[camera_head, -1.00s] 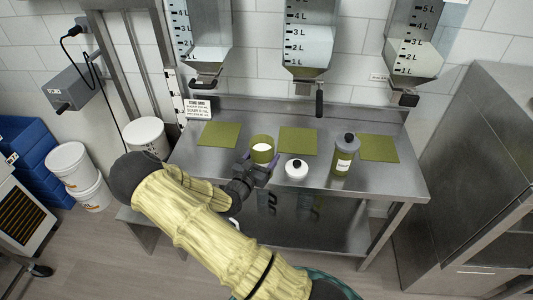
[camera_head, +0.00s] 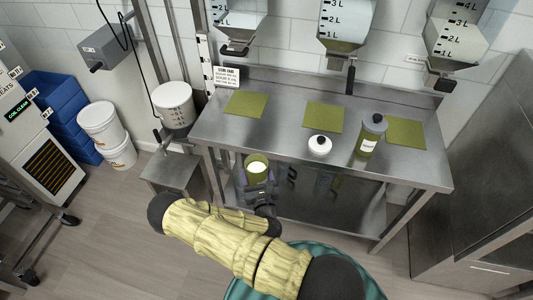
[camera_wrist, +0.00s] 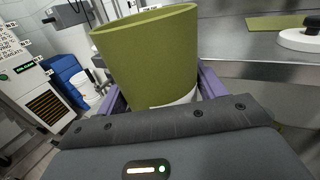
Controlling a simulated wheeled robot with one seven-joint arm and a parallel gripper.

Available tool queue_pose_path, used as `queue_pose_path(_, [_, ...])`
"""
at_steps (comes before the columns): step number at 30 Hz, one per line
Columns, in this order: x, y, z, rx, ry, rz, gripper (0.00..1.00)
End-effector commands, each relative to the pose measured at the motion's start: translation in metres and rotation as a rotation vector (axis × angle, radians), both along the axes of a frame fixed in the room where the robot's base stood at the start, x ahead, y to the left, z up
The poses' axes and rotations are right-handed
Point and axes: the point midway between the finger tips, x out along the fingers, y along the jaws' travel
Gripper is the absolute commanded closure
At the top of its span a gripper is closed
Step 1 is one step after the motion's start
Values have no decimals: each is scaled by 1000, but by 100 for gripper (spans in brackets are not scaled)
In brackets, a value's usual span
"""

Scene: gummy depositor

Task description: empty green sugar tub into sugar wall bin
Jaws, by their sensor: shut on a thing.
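My gripper (camera_head: 257,188) is shut on the green tub (camera_head: 257,159), just off the front edge of the steel table and below the left part of it. The tub is about upright, with pale contents showing through its open top in the head view. In the wrist view the tub (camera_wrist: 148,58) stands between the purple fingers, with a white patch low on its side. Three clear wall bins hang above the table: left (camera_head: 240,22), middle (camera_head: 345,35) and right (camera_head: 455,40). I cannot read which one is for sugar.
White buckets (camera_head: 174,104) and a low steel stand (camera_head: 172,172) are at the left. Open floor lies front left.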

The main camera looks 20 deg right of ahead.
Motion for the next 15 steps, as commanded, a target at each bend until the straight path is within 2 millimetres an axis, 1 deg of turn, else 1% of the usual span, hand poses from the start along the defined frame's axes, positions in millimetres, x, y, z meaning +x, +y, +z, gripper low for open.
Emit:
queue_pose_path(1, [-7, 5, -9, -4, 5, 44, 72])
queue_pose_path(3, [-13, 10, -17, 0, 7, 92, 72])
queue_pose_path(6, [-19, 15, -23, 5, 10, 130, 72])
queue_pose_path(15, [-20, 16, -25, 8, 9, 139, 72])
